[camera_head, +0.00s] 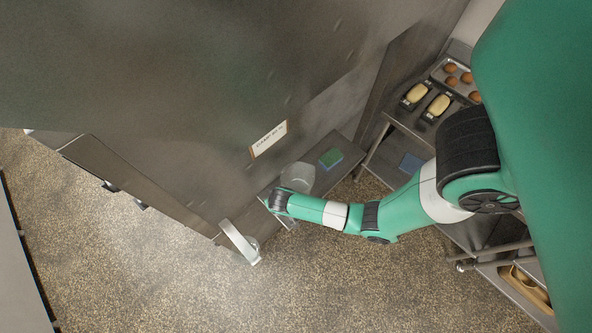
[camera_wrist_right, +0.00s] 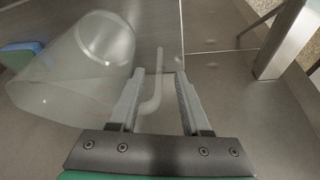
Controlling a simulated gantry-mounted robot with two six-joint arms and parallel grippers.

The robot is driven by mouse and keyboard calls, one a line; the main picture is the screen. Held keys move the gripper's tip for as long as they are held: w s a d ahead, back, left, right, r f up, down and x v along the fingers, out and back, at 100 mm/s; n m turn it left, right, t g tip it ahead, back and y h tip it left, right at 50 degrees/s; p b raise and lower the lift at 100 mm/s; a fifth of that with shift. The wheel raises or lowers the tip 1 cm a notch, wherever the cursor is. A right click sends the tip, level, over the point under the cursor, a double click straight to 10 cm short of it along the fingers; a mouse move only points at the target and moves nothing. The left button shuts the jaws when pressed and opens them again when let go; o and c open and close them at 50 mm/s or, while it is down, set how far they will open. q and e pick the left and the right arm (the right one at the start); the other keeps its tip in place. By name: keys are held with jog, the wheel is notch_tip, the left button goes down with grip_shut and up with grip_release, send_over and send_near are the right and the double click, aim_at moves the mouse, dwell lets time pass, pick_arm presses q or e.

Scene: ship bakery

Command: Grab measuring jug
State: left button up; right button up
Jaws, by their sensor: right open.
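The measuring jug (camera_head: 298,178) is a clear, see-through vessel on a metal shelf beside the steel wall. In the right wrist view the jug (camera_wrist_right: 75,65) fills the left side, and its pale bent handle shows between my finger pads. My right gripper (camera_wrist_right: 159,74) is open, with one finger on each side of the handle in that view; I cannot tell whether either touches it. In the head view my right arm reaches in from the right and its wrist (camera_head: 279,201) is at the jug's near side, hiding the fingers. My left gripper is not in view.
A green and blue sponge (camera_head: 330,158) lies on the shelf (camera_head: 346,146) next to the jug; it also shows in the wrist view (camera_wrist_right: 18,52). A rack at right holds dough tins (camera_head: 437,105) and a tray of buns (camera_head: 451,80). The speckled floor is clear.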

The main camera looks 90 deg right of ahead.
jog(key=x, duration=0.3)
jog(key=shift+d+f+b, duration=0.1)
jog(key=shift+f+b, duration=0.2)
jog(key=shift+b, duration=0.1)
grip_shut()
dwell(1.0)
